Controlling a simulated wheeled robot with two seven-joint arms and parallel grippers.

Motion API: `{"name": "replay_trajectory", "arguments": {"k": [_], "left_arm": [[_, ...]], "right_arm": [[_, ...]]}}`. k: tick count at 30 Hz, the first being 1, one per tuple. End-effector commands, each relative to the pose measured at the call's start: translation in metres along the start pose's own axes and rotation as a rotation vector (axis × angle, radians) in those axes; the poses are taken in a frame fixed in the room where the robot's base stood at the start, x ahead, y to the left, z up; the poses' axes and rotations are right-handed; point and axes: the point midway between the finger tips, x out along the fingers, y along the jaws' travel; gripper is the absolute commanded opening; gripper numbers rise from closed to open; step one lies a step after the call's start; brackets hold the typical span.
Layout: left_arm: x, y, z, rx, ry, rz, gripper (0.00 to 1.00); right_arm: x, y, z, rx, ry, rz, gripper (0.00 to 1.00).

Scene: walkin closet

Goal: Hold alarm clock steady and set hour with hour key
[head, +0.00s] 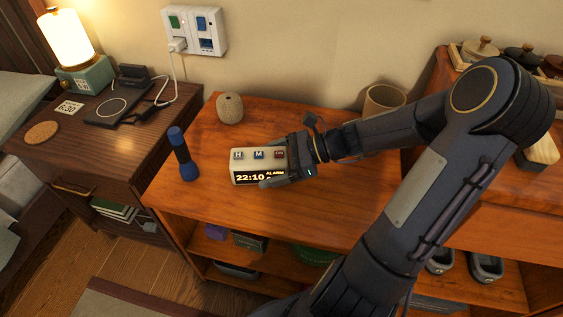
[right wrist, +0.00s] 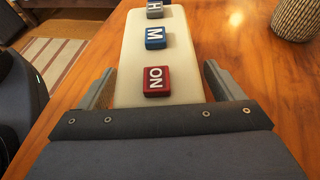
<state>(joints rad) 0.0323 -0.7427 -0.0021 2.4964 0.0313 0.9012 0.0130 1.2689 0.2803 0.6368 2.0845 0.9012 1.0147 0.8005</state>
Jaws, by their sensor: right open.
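The alarm clock (head: 250,168) is a cream box on the wooden cabinet top. Its front display reads 22:10 with ALARM beside it. On top are the grey H hour key (head: 239,154), the blue M key (head: 258,155) and the red ON key (head: 279,154). My right gripper (head: 268,163) is open around the clock's right end, one finger on the front side and one behind. In the right wrist view the clock (right wrist: 132,60) lies between the fingers (right wrist: 160,82), with a gap on the right; contact on the left is unclear. My left gripper is not in view.
A cup (head: 382,100) is at the back right. A card (head: 68,108) reading 6:30 lies by the lamp (head: 70,40). The cabinet top before the clock is clear.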

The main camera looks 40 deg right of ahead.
Motion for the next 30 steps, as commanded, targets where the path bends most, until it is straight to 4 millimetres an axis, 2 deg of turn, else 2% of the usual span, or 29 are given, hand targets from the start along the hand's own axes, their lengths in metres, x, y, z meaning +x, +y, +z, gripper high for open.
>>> {"name": "replay_trajectory", "arguments": {"k": [8,22,23,30], "left_arm": [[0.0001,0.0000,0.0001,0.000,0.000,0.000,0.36],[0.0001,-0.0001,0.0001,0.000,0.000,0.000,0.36],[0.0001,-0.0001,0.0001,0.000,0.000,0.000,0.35],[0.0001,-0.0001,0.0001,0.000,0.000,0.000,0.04]], "right_arm": [[0.0012,0.0001,0.0004,0.000,0.001,0.000,0.86],[0.0009,0.0000,0.0003,-0.001,0.001,0.000,0.24],[0.0009,0.0000,0.0003,-0.001,0.001,0.000,0.23],[0.0009,0.0000,0.0002,-0.001,0.001,0.000,0.23]]}}
